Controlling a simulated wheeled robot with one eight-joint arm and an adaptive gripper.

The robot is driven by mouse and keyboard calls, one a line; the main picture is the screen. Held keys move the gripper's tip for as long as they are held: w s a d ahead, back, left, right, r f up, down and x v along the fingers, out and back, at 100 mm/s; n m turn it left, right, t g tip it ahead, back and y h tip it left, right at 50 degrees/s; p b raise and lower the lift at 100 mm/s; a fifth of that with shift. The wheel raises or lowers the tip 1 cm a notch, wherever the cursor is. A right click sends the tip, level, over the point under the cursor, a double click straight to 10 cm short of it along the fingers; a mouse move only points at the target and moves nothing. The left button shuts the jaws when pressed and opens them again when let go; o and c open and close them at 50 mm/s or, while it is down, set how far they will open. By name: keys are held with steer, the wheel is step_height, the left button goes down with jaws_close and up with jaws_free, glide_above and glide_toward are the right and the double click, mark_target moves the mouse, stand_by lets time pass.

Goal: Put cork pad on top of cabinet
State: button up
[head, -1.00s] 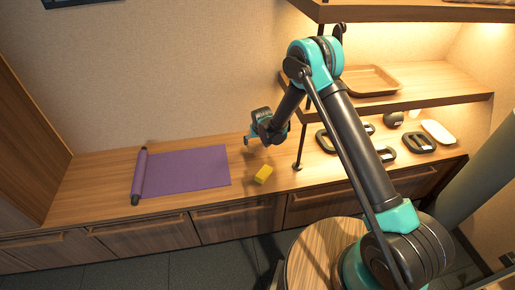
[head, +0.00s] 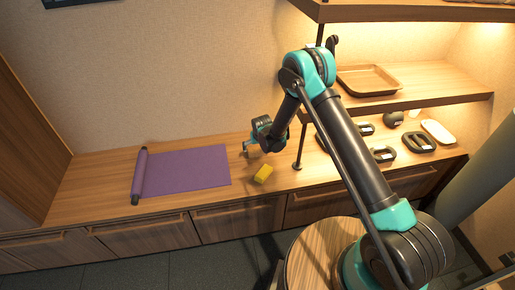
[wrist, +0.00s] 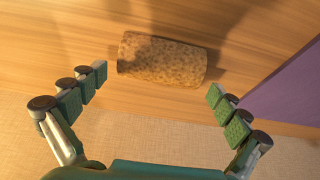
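The cork pad (wrist: 162,60) is a brown speckled block with rounded edges, lying on the wooden counter top. It matches a small yellow block (head: 263,174) in the head view, just right of the purple mat. My gripper (wrist: 158,82) is open and empty. In the wrist view the pad lies below and ahead of the fingers, roughly centred between them and apart from them. In the head view my gripper (head: 250,150) hangs low over the counter, just behind the pad. A low wooden cabinet (head: 150,237) with drawer fronts forms the counter; a tall wooden one (head: 25,150) stands far left.
A partly rolled purple mat (head: 190,168) lies left of the pad. A dark shelf post (head: 298,150) stands close to its right. Shelves (head: 440,88) hold a brown tray (head: 368,80); black rings (head: 418,142) and a white dish (head: 437,131) sit on the right counter.

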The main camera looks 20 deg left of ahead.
steer(key=shift+r, duration=0.1)
steer(key=v, duration=1.2)
stand_by(0.4)
